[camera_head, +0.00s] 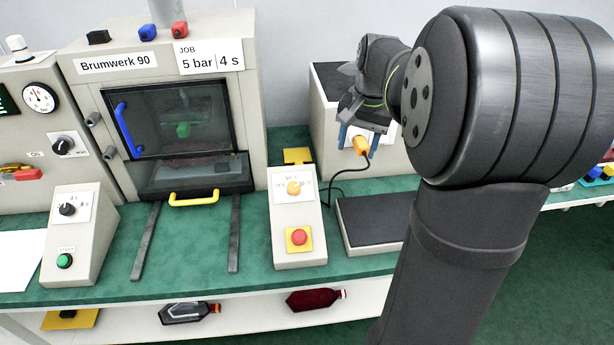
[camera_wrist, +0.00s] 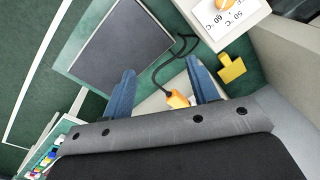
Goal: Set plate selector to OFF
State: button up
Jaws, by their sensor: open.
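The plate selector is an orange knob (camera_head: 293,188) on a white label with temperature marks, on the sloped face of a small beige box (camera_head: 290,235). In the wrist view the knob (camera_wrist: 223,4) is cut by the top edge, beside the readable "60 °C" and "50 °C". I cannot tell surely which mark it points to. My gripper (camera_head: 356,143) is open, with blue fingers apart, behind and to the right of the selector box. Both fingers also show in the wrist view (camera_wrist: 160,66). The gripper is away from the knob and not touching it.
An orange connector (camera_head: 361,145) with a black cable appears between my fingers, not visibly gripped. A red push button (camera_head: 299,237) sits below the selector. A dark flat plate (camera_head: 375,220) lies to the right. The Brumwerk 90 press (camera_head: 180,110) stands left.

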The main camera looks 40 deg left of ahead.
jog(key=r+n, duration=0.2)
send_over(294, 186)
jog(key=w+d, duration=0.1)
jog(key=d, duration=0.2)
jog(key=shift+g, duration=0.4)
jog(key=a+f, duration=0.1)
jog(key=f, duration=0.4)
jog(key=a+f, duration=0.1)
jog(key=f, duration=0.5)
jog(key=s+f, duration=0.1)
jog(key=f, duration=0.5)
jog(key=shift+a+f, duration=0.15)
jog(key=shift+a, duration=0.25)
jog(key=c, duration=1)
